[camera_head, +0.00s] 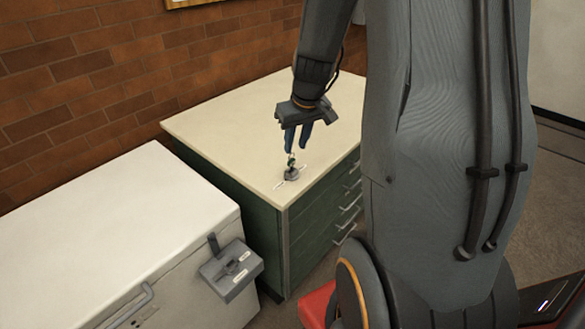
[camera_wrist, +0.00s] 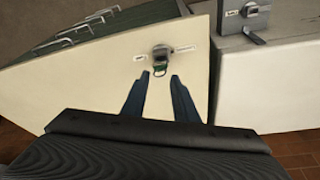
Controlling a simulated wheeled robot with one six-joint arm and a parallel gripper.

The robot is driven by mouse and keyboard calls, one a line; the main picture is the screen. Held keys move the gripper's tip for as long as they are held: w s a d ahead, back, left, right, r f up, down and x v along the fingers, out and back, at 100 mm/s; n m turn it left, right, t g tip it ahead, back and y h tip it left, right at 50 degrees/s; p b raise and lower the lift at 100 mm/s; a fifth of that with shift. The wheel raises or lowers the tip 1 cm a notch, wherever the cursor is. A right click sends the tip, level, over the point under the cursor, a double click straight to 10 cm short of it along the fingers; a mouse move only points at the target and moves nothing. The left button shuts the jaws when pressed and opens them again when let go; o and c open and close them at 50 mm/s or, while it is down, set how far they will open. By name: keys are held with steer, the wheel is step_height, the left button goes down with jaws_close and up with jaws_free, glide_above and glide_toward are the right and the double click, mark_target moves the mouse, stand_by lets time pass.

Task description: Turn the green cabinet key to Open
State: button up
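The green cabinet (camera_head: 255,225) stands under a cream top. On that top sits a small grey lock (camera_head: 291,174) with a green key (camera_head: 290,161) standing up from it. The lock (camera_wrist: 161,50) and the key's green end (camera_wrist: 160,70) also show in the wrist view. A pale label lies on each side of the lock; their words are too small to read. My gripper (camera_head: 294,150) points down just above the key. In the wrist view its two blue fingers (camera_wrist: 159,76) are apart, with the key's end near the gap between the tips. I cannot tell whether they touch it.
A white chest (camera_head: 110,235) stands left of the cabinet, with a grey lock box (camera_head: 232,268) on its front corner. That box also shows in the wrist view (camera_wrist: 246,14). A brick wall (camera_head: 90,75) runs behind. The cream top around the lock is clear.

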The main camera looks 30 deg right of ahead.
mark_target(290, 160)
steer(key=m+p, duration=0.1)
steer(key=p, duration=0.1)
steer(key=shift+s+a+r+p, duration=0.1)
steer(key=shift+a+r+p, duration=0.1)
steer(key=shift+p, duration=0.1)
steer(key=shift+p, duration=0.4)
steer(key=m+b, duration=0.2)
steer(key=a+m+h+b, duration=0.1)
steer(key=shift+w+f+m, duration=0.25)
steer(key=shift+f+m, duration=0.05)
steer(key=shift+f, duration=0.1)
steer(key=shift+b, duration=0.6)
steer(key=shift+m+b, duration=0.3)
steer(key=shift+b, duration=0.15)
steer(key=shift+w+d+f+m+g+h+b, duration=0.15)
steer(key=shift+w+f+m+g+h+b, duration=0.2)
steer(key=shift+f+m+b, duration=1.55)
steer(key=shift+w+d+f+m+g+h+b, duration=0.1)
steer(key=shift+w+f+m+g+h+b, duration=0.55)
steer(key=shift+b, duration=2.35)
steer(key=shift+w+d+f+m+g+b, duration=0.15)
steer(key=shift+f+m+b, duration=0.85)
steer(key=shift+m+b, duration=1.05)
